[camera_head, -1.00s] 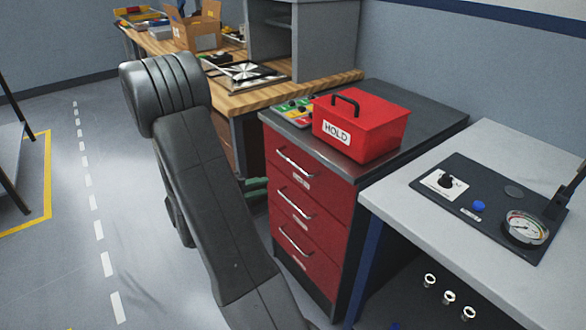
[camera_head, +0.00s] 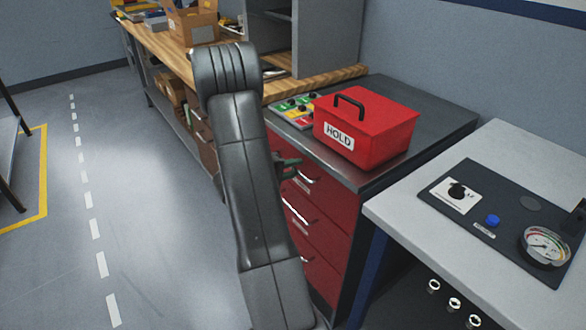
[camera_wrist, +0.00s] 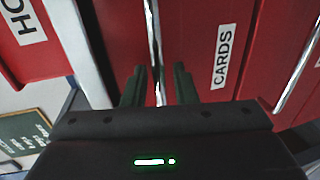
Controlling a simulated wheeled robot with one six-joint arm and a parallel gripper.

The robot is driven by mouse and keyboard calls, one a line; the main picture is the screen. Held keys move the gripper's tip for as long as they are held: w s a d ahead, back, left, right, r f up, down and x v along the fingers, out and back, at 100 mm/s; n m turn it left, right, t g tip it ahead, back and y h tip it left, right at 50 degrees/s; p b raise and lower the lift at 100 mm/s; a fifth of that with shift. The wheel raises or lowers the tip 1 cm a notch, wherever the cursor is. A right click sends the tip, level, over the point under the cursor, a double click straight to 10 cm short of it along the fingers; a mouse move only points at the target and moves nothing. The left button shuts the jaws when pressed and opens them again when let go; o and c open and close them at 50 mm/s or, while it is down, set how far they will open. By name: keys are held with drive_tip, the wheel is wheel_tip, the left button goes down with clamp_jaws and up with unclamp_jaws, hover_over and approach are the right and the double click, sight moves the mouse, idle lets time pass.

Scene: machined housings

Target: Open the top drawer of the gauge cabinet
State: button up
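The red gauge cabinet (camera_head: 352,238) stands right of my arm, its drawers flush with the front. Its top drawer (camera_head: 330,193) has a silver bar handle (camera_head: 308,179), partly hidden by my arm and gripper. My gripper (camera_head: 290,164) is at the top drawer front. In the wrist view, my gripper (camera_wrist: 159,84) has its two dark green fingers apart, one on each side of the handle (camera_wrist: 153,35), with gaps visible. The top drawer (camera_wrist: 192,40) carries a label reading CARDS (camera_wrist: 222,57). I cannot tell whether the fingers touch the drawer front.
A red HOLD box (camera_head: 366,128) and a tray of coloured tags (camera_head: 296,107) sit on the cabinet top. A grey table with a gauge panel (camera_head: 490,220) stands to the right. A wooden workbench (camera_head: 180,55) is behind my arm.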

drive_tip(key=shift+c, duration=0.3)
clamp_jaws()
drive_tip(key=f+b+v, duration=0.3)
drive_tip(key=b+v, duration=0.1)
drive_tip(key=v, duration=1)
drive_tip(key=a+f+b+v, duration=0.1)
drive_tip(key=f+b+v, duration=0.2)
drive_tip(key=v, duration=1.1)
drive_tip(key=shift+s+a+b, duration=0.3)
drive_tip(key=shift+s+b, duration=0.05)
drive_tip(key=shift+s, duration=0.15)
drive_tip(key=shift+r, duration=0.1)
